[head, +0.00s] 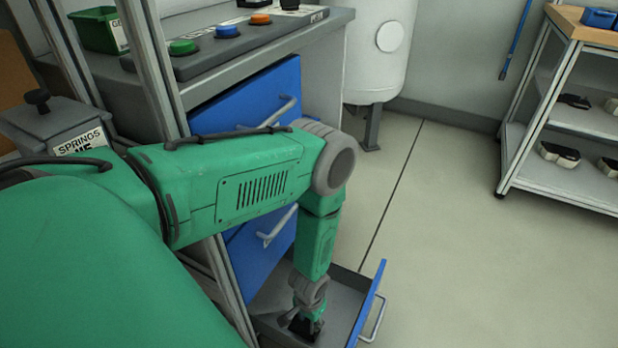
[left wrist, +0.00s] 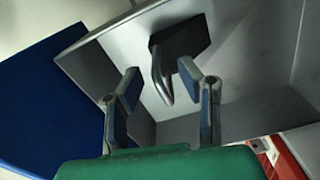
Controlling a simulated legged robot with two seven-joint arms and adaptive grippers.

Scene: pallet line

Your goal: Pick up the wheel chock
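In the left wrist view a dark block with a curved grey metal handle (left wrist: 183,42), which appears to be the wheel chock, lies in an open grey drawer (left wrist: 250,115). My left gripper (left wrist: 160,74) is open, its two fingers spread apart. The handle's end shows between the fingers, and I see no grip on it. In the head view my left arm reaches down into the pulled-out bottom drawer (head: 345,287). The left gripper (head: 308,322) is small and dark there, and the chock cannot be told apart from it. My right gripper is not in view.
The drawer's blue front (head: 367,303) and its walls surround the gripper. Closed blue drawers (head: 245,100) sit above, under a bench with coloured buttons (head: 228,31). A white tank (head: 378,50) and a shelf cart (head: 570,120) stand behind. The floor at right is clear.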

